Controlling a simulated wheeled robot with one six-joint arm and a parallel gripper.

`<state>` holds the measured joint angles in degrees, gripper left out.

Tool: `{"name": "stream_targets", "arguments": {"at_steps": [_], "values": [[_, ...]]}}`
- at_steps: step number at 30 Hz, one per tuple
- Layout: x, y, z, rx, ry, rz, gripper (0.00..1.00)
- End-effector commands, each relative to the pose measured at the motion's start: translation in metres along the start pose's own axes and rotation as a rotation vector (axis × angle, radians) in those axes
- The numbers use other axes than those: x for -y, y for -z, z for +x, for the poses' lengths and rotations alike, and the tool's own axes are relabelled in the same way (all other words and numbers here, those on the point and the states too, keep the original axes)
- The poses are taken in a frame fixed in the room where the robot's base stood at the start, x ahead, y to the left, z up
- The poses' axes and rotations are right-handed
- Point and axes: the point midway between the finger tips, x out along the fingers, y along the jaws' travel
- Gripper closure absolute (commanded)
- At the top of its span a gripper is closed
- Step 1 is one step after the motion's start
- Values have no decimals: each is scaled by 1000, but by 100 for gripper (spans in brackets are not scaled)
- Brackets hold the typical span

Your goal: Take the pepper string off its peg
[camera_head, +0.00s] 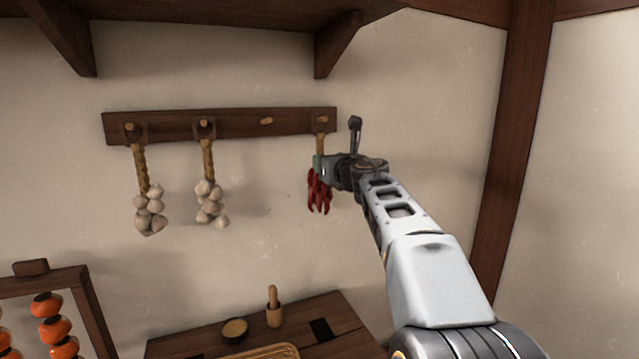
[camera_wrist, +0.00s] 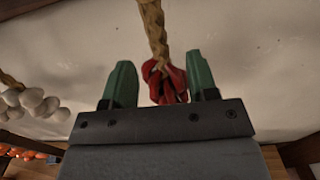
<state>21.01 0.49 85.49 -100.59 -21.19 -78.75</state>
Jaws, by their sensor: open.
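The pepper string (camera_head: 319,192) hangs from the rightmost peg (camera_head: 321,119) of a dark wooden rail. It is a bunch of red peppers below a tan braided cord. My gripper (camera_head: 318,166) is at the top of the peppers, covering part of the cord's lower end. In the wrist view the pepper string (camera_wrist: 163,82) shows between the two green fingers of my gripper (camera_wrist: 160,85). The fingers are open, with a gap on the left side; the right finger is close to the peppers, and I cannot tell whether it touches.
Two garlic braids (camera_head: 149,208) (camera_head: 210,203) hang from pegs on the left of the rail (camera_head: 230,123). One peg (camera_head: 266,121) is bare. A shelf overhangs above.

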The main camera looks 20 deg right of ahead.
Motion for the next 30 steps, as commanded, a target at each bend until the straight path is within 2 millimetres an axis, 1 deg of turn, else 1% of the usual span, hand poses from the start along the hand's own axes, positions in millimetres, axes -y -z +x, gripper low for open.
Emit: {"name": "stream_targets", "arguments": {"at_steps": [5,12,15,18,25,26,30], "values": [[0,-2,9,0,0,1,47],[-2,-5,42,-1,-1,2,47],[-2,-5,51,0,0,2,47],[-2,-5,55,1,1,1,47],[-2,-4,56,1,1,1,47],[-2,-4,56,1,1,1,48],[-2,-4,56,1,1,1,61]]}}
